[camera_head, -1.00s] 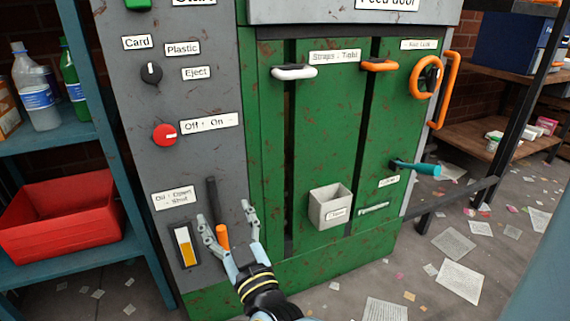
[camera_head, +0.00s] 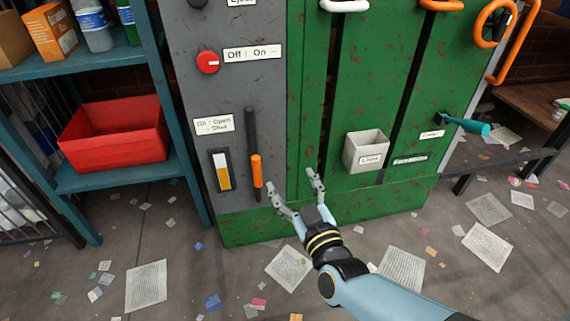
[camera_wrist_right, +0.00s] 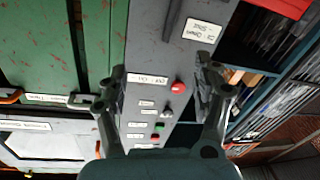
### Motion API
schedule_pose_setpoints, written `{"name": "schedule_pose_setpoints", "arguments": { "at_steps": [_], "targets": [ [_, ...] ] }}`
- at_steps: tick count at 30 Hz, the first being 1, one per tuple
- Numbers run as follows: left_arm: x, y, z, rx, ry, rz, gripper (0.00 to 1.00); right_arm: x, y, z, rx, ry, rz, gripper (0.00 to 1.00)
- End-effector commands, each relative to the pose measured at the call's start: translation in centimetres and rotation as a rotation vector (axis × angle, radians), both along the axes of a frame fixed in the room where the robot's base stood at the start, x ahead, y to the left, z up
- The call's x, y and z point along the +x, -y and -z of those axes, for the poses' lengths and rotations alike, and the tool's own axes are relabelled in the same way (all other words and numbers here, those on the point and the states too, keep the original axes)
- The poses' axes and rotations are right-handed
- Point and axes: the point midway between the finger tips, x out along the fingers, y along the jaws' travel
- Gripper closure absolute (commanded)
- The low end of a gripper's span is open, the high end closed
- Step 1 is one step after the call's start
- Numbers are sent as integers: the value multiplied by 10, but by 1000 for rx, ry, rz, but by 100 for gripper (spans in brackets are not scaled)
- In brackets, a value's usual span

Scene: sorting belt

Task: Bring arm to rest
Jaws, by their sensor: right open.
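My right gripper (camera_head: 296,190) is open and empty in the head view, in front of the lower part of the grey and green machine (camera_head: 310,110). It is to the right of the orange-handled lever (camera_head: 257,172) and apart from it. In the right wrist view, the open fingers (camera_wrist_right: 160,90) frame the grey control panel (camera_wrist_right: 150,65), with nothing between them. My right arm (camera_head: 390,297) comes in from the lower right. My left gripper is not in view.
A grey box (camera_head: 366,152) and a teal handle (camera_head: 465,124) project from the machine's front. A red knob (camera_head: 208,62) is on the panel. A blue shelf with a red bin (camera_head: 115,133) stands at left. Paper sheets (camera_head: 147,287) litter the floor.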

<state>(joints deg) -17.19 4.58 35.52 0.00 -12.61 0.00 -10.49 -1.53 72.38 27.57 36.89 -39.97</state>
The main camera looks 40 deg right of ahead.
Motion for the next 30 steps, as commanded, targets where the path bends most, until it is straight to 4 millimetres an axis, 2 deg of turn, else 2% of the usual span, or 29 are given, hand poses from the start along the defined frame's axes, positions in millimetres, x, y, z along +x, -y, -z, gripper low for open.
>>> {"name": "schedule_pose_setpoints", "arguments": {
  "at_steps": [7,9,11,14,17,18,20,21,25,27,30],
  "targets": [
    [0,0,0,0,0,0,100,0,0,0,0,1,0,33],
    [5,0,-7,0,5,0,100,-7,3,-2,-7,-13,-1,33],
    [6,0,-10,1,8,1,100,-20,5,13,-23,-62,-13,33],
    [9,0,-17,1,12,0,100,-53,4,61,-37,-220,-71,33],
    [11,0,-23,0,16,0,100,-103,0,123,-2,-440,-140,33],
    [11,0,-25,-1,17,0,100,-128,-1,148,20,-535,-162,33],
    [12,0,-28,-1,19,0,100,-168,-1,181,57,-675,-185,33],
    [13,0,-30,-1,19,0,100,-195,0,200,84,-765,-192,33],
    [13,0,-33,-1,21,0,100,-290,6,248,169,-1056,-180,33],
    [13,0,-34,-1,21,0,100,-335,10,264,211,-1189,-152,33],
    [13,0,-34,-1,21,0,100,-387,15,277,261,-1343,-100,33]
  ]
}}
